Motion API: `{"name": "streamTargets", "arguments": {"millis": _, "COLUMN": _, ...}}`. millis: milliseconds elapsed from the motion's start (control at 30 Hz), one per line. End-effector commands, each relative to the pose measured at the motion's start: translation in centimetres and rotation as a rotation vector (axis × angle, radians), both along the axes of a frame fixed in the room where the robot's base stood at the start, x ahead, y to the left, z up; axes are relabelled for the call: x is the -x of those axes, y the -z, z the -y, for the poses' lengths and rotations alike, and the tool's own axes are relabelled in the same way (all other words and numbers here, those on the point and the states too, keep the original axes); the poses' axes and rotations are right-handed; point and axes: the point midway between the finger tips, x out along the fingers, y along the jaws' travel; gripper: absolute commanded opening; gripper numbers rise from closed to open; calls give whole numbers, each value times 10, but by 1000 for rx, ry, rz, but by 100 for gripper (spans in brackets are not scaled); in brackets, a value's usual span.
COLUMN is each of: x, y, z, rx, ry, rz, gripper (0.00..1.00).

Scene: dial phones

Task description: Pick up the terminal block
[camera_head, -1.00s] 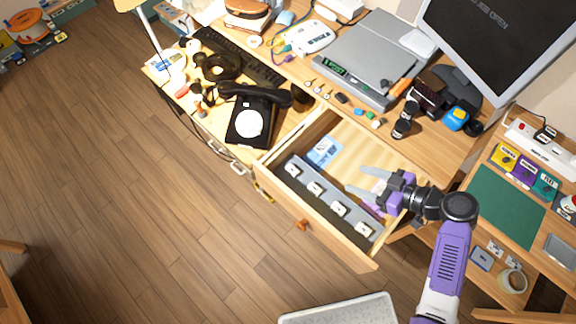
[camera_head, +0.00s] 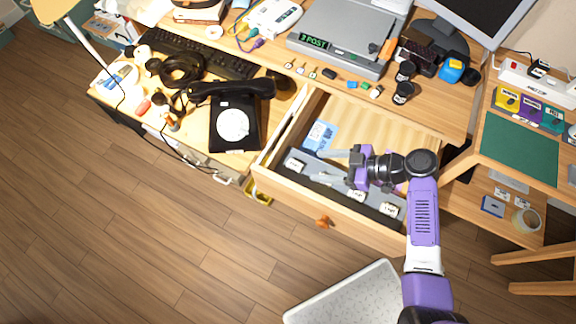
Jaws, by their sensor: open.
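My gripper (camera_head: 318,166) is open and empty, its two pale fingers pointing left over the open wooden drawer (camera_head: 330,210). Inside the drawer, a grey divided strip (camera_head: 375,203) along the front wall holds several small white labelled pieces, one at the left end (camera_head: 293,165) and one at the right (camera_head: 389,209). My fingers cover part of the strip. I cannot tell for sure which piece is the terminal block; a small green block (camera_head: 376,91) lies on the desk above the drawer.
A black dial phone (camera_head: 235,122) stands left of the drawer. A grey device (camera_head: 340,45), dark round jars (camera_head: 403,92) and a monitor stand behind. A green mat (camera_head: 520,150) lies on the right shelf. A pale speckled tray (camera_head: 345,297) is below.

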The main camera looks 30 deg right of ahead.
Motion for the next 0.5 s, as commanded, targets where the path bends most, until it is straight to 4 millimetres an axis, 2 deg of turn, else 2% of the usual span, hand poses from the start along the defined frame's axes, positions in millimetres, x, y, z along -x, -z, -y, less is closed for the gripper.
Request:
{"name": "streamTargets", "arguments": {"millis": 367, "x": -19, "y": 19, "z": -20, "rx": -1, "ry": -3, "rz": -1, "gripper": 56}}
{"name": "streamTargets", "arguments": {"millis": 500, "x": -33, "y": 29, "z": -29, "rx": -1, "ry": -1, "rz": -1, "gripper": 56}}
